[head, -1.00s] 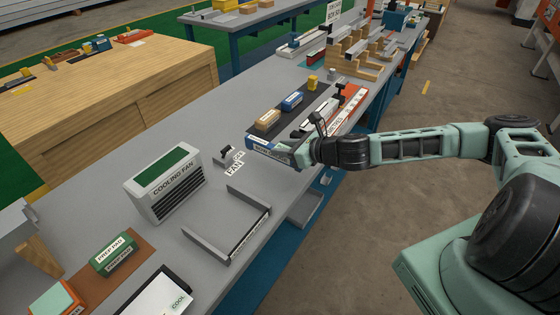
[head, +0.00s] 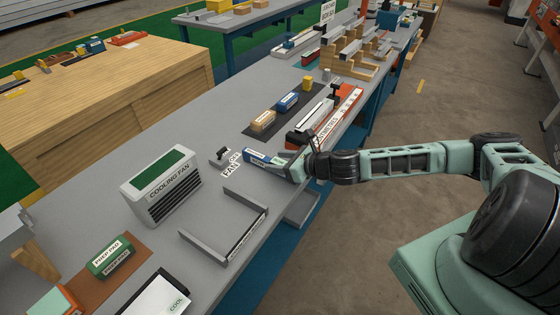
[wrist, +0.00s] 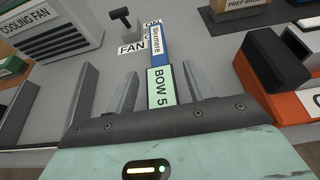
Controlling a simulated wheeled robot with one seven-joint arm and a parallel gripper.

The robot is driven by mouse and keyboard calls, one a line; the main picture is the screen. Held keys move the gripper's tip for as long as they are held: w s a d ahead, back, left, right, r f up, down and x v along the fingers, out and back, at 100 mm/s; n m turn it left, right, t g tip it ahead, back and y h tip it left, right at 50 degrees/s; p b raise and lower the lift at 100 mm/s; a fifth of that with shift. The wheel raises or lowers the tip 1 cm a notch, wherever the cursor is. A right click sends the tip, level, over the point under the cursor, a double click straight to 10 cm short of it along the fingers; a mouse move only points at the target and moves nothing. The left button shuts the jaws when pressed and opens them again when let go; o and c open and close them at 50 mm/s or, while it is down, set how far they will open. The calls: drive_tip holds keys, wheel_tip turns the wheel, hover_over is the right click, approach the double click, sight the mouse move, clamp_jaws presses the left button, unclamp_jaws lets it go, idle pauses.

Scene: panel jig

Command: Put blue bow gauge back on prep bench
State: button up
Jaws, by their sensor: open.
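The blue bow gauge (head: 262,160) is a slim blue bar. It appears to lie on the grey bench (head: 222,112), beside the FAN label and close to the bench's right edge. In the wrist view the blue bar (wrist: 158,47) points away from me, and its near end carries a pale green "BOW 5" label. My gripper (wrist: 163,85) is open, with one finger on each side of that near end and a visible gap on both sides. In the head view my gripper (head: 292,163) reaches in from the right. Its palm hides any part nearer to me.
The cooling fan box (head: 160,187) stands to the left, with a grey bracket frame (head: 228,250) nearer to me. Beyond the gauge, a dark mat (head: 262,133) holds tan and blue blocks. An orange tray (wrist: 278,103) sits close to the right of my gripper.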

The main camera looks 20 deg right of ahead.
drive_tip(key=b+v, duration=0.2)
drive_tip(key=v, duration=0.9)
drive_tip(key=s+a+n+g+h, duration=0.1)
drive_tip(key=s+a+n+g, duration=0.5)
drive_tip(key=n, duration=0.4)
drive_tip(key=s+a+n+g, duration=0.4)
drive_tip(key=s+n+g, duration=0.2)
drive_tip(key=s+n, duration=0.3)
drive_tip(key=s+a+r+n+h, duration=0.2)
drive_tip(key=s+r+n, duration=0.3)
drive_tip(key=r+n, duration=0.3)
drive_tip(key=s+a+r+n+t+h, duration=0.1)
drive_tip(key=s+r+n+h, duration=0.3)
drive_tip(key=r+n, duration=0.5)
drive_tip(key=shift+s+a+r+n, duration=0.3)
drive_tip(key=shift+s+a+r, duration=0.2)
drive_tip(key=shift+a, duration=0.4)
drive_tip(key=shift+d, duration=0.1)
